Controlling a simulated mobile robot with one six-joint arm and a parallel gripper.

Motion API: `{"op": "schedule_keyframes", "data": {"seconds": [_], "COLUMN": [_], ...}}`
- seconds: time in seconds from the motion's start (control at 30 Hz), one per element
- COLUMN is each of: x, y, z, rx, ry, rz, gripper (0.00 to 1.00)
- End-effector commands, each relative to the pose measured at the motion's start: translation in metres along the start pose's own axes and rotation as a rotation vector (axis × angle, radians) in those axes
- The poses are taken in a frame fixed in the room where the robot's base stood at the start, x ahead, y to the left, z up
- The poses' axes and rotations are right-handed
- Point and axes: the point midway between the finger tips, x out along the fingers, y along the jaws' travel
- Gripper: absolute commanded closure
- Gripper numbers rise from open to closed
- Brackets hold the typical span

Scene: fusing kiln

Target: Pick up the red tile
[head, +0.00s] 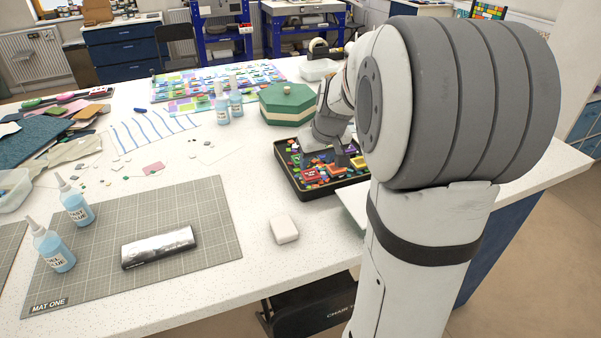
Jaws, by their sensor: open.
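A black tray (284,178) full of small coloured tiles sits near the right side of the white table. A red tile (311,174) with small marks on its face lies on top of the pile, toward the front of the tray. My gripper (322,160) is over the tray, just behind and above the red tile, pointing down. It is open, and nothing shows between its fingers. The fingertips are small in this view, and I cannot tell whether they touch the tiles. My arm hides the area right of the tray.
A green hexagonal box (287,103) stands just behind the tray. A white block (284,229) lies in front of it. A cutting mat (110,215) holds a foil-like packet (158,247) and glue bottles (75,204). Blue bottles (222,108) stand farther back.

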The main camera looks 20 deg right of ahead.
Motion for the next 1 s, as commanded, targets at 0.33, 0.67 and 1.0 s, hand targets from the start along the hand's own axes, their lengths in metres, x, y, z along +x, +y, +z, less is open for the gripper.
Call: {"op": "schedule_keyframes", "data": {"seconds": [0.33,0.67,1.0], "x": [0.047,0.052,0.052], "y": [-0.004,-0.003,-0.003], "z": [0.003,0.002,0.002], "rx": [0.001,0.001,0.002], "ry": [-0.003,-0.001,0.0], "rz": [-0.001,0.0,0.001], "gripper": [0.49,0.52,0.79]}}
